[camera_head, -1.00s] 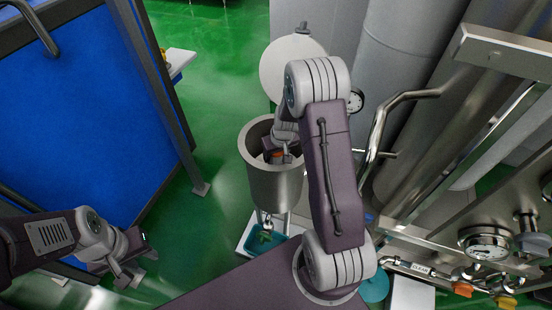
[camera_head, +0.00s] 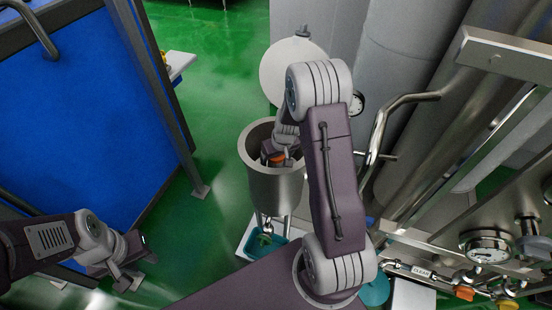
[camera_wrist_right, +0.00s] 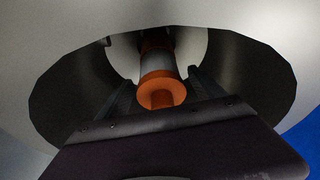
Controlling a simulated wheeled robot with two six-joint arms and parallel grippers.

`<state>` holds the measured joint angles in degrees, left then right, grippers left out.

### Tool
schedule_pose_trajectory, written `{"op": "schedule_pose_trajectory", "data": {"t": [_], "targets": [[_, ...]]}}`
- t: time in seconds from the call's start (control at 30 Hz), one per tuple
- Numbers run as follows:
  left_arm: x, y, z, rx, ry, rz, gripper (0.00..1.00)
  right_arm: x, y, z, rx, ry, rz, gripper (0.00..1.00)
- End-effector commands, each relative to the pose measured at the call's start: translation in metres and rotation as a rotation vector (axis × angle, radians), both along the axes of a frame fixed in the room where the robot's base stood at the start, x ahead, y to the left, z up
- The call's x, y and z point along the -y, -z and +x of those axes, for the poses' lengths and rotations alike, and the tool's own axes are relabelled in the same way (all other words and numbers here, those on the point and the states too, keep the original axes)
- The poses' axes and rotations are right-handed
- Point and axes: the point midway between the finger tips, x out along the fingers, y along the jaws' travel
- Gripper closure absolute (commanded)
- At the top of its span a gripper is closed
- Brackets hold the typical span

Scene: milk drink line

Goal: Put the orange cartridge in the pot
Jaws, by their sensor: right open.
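The pot (camera_head: 276,186) is a tall open steel cylinder at the middle of the head view. My right gripper (camera_wrist_right: 163,82) points down into the pot's mouth, which rings it in the right wrist view. It is open, one finger on each side of the orange cartridge (camera_wrist_right: 158,88), which has a grey middle band. The cartridge's lower end is dark, and I cannot tell whether it touches the pot floor. In the head view only a bit of orange shows at the gripper, inside the rim. My left gripper (camera_head: 130,273) is at lower left, away from the pot; its jaw gap is unclear.
A round white lid-like disc (camera_head: 291,72) stands behind the pot. A teal tray (camera_head: 262,246) sits below it. Steel pipes and a gauge (camera_head: 487,247) fill the right side. A blue panel (camera_head: 75,105) stands at the left, with green floor between it and the pot.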

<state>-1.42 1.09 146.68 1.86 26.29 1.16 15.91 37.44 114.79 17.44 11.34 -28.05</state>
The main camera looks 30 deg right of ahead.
Motion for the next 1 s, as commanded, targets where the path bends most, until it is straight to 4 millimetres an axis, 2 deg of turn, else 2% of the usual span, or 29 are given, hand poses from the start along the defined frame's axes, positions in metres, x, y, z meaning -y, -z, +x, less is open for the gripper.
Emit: {"op": "schedule_pose_trajectory", "data": {"t": [0.03,0.2,0.4,0.53,1.0], "targets": [[0.000,-0.009,0.000,0.000,0.000,0.000,0.64,0.000,-0.019,-0.003,0.005,0.000,-0.001,0.22],[0.000,-0.021,0.000,0.000,0.000,0.000,0.64,-0.001,-0.061,-0.017,0.005,0.001,-0.001,0.22],[0.000,-0.027,0.000,0.000,0.000,0.000,0.64,-0.002,-0.091,-0.027,0.002,0.000,-0.001,0.22],[0.000,-0.027,0.000,0.000,0.000,0.000,0.64,-0.002,-0.097,-0.029,0.001,-0.001,-0.001,0.22],[0.000,-0.028,0.000,0.000,0.000,0.000,0.64,-0.003,-0.098,-0.029,0.001,-0.002,-0.001,0.22]]}}
